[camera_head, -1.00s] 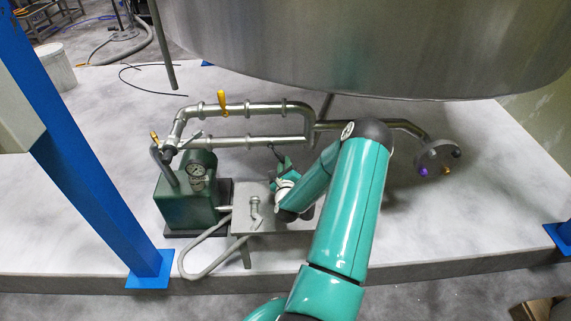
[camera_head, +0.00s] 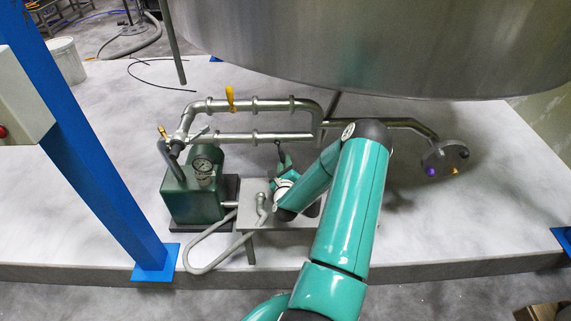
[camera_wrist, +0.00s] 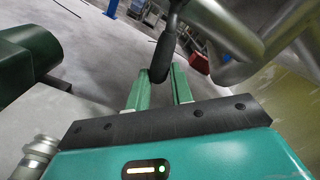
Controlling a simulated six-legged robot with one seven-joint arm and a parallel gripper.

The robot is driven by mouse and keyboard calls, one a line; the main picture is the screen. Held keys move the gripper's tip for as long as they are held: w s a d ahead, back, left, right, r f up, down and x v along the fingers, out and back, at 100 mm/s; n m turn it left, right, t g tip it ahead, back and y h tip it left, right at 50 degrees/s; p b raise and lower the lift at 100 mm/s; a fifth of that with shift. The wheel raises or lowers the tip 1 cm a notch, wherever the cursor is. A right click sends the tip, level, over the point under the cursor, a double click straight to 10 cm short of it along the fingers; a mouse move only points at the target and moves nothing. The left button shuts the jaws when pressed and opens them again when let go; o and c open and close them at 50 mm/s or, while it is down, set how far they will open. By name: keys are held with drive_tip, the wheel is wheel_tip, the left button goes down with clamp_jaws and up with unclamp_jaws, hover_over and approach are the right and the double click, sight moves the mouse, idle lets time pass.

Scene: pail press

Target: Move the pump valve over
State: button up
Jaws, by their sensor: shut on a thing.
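A dark lever handle (camera_wrist: 163,58) comes down between my gripper's two green fingers in the wrist view. I take it to be the pump valve's handle. My gripper (camera_wrist: 160,84) is shut on it near its lower end. In the head view my gripper (camera_head: 284,165) is below the lower pipe, where the dark handle (camera_head: 279,149) hangs. My own arm and wrist hide part of the grip there. The green pump (camera_head: 193,195) with a round gauge (camera_head: 203,166) stands to the left of my gripper.
A steel pipe loop (camera_head: 262,105) with a yellow lever (camera_head: 230,98) runs above my gripper. A small grey table (camera_head: 248,225) is below it. A large steel tank (camera_head: 370,50) overhangs the back. A blue post (camera_head: 95,170) stands left. The platform floor at right is mostly clear.

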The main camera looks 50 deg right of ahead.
drive_tip(key=shift+o, duration=0.2)
drive_tip(key=shift+w+a, duration=0.8)
drive_tip(key=shift+w, duration=0.2)
drive_tip(key=shift+r, duration=0.1)
drive_tip(key=o, duration=0.8)
drive_tip(key=shift+a, duration=0.1)
drive_tip(key=shift+o, duration=0.2)
drive_tip(key=shift+s, duration=0.1)
drive_tip(key=v, duration=1.3)
drive_tip(key=shift+s, duration=0.3)
drive_tip(key=shift+a, duration=0.15)
